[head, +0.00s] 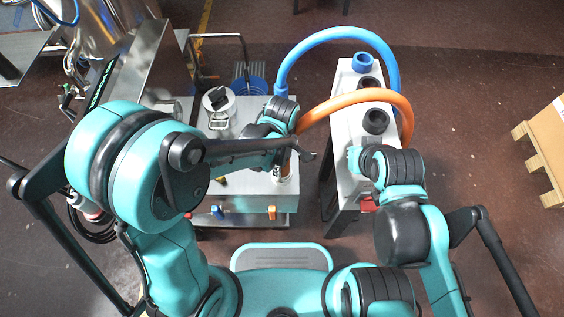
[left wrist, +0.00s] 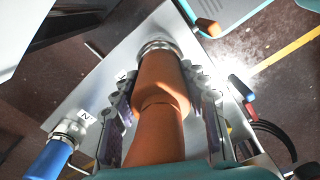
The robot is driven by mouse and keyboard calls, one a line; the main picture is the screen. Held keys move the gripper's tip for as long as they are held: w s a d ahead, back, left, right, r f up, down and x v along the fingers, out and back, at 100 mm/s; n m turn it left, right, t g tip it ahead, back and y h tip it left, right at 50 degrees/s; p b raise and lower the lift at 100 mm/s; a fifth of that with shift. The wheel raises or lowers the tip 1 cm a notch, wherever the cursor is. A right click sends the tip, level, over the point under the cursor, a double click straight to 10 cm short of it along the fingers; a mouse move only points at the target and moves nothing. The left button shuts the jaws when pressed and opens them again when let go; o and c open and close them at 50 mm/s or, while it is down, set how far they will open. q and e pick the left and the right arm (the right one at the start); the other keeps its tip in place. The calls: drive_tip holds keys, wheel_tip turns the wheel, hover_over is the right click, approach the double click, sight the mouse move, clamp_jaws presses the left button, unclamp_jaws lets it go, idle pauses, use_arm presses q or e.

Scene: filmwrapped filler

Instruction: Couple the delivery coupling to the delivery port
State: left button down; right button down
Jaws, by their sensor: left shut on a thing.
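My left gripper (left wrist: 167,88) is shut on the orange delivery coupling (left wrist: 160,82), one finger on each side of it. An orange hose (head: 345,102) runs from this coupling and arches over to the white stand. The coupling's far end meets the silver ring of the delivery port (left wrist: 157,46) on the metal top of the unit. They look in line and touching, but I cannot tell whether the coupling is locked. In the head view my left arm hides most of this. My right gripper (head: 356,160) is beside the white stand, its fingers mostly hidden.
A blue hose coupling (left wrist: 48,160) sits at another silver port marked with a label. The blue hose (head: 340,34) arches to the back. The white stand (head: 346,118) carries a blue and black sockets. A boxed pallet (head: 545,150) stands far right; floor between is clear.

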use_arm(q)
drive_tip(key=shift+f, duration=0.3)
idle(0.5)
drive_tip(key=c, duration=0.7)
unclamp_jaws()
drive_tip(key=shift+c, duration=0.2)
wheel_tip(320, 180, up, 12)
drive_tip(key=shift+r, duration=0.1)
drive_tip(key=s+a+r+m+t, duration=0.1)
drive_tip(key=s+a+m+t, duration=0.1)
drive_tip(key=a+m, duration=0.4)
drive_tip(key=s+a+r+m+t, duration=0.2)
drive_tip(key=a+m+t, duration=0.3)
drive_tip(key=a, duration=0.7)
drive_tip(key=shift+s+r+m, duration=0.15)
drive_tip(key=shift+s+m, duration=0.4)
drive_tip(key=shift+m, duration=0.25)
